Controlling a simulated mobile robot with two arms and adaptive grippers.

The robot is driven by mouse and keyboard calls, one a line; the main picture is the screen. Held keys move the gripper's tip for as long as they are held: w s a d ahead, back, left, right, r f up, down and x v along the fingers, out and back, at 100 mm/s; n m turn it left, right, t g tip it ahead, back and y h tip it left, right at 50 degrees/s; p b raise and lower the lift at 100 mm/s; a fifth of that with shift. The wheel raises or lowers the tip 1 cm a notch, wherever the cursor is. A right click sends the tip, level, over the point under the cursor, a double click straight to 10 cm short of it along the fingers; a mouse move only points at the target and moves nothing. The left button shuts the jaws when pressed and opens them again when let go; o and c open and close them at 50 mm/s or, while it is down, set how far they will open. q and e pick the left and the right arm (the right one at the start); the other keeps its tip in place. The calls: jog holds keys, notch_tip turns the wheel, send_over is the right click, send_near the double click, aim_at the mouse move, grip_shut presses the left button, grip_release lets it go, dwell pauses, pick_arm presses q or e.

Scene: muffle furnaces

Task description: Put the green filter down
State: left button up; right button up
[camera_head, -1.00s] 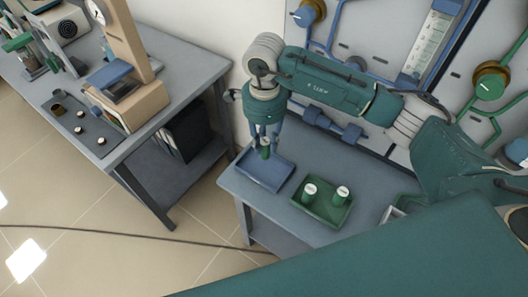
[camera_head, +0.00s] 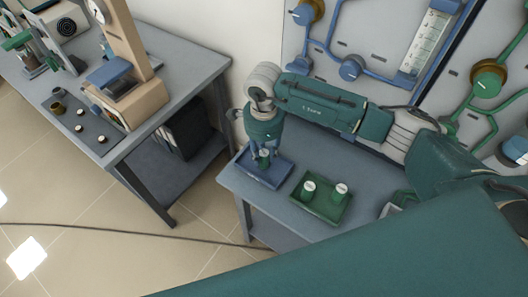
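My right gripper (camera_head: 264,152) points down over the blue tray (camera_head: 283,178) on the near table. Its fingers are around the green filter (camera_head: 264,158), a small dark-green cylinder, and look shut on it. The filter is upright and low, at or just above the tray's floor; whether it touches is too small to tell. The fingers partly hide it. My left gripper is not in view.
A green tray (camera_head: 318,213) beside the blue one holds two green cylinders with white tops (camera_head: 308,190). A wall panel with pipes and knobs stands behind. Another table (camera_head: 180,75) with instruments is at left. A cable (camera_head: 130,231) crosses the floor.

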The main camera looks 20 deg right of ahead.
aim_at(264, 152)
jog(key=shift+o, duration=0.9)
jog(key=shift+r, duration=0.1)
jog(key=shift+r+p, duration=0.25)
jog(key=shift+p, duration=0.05)
notch_tip(264, 152, up, 12)
jog(key=b, duration=0.2)
jog(key=shift+b, duration=0.4)
jog(key=shift+f, duration=0.2)
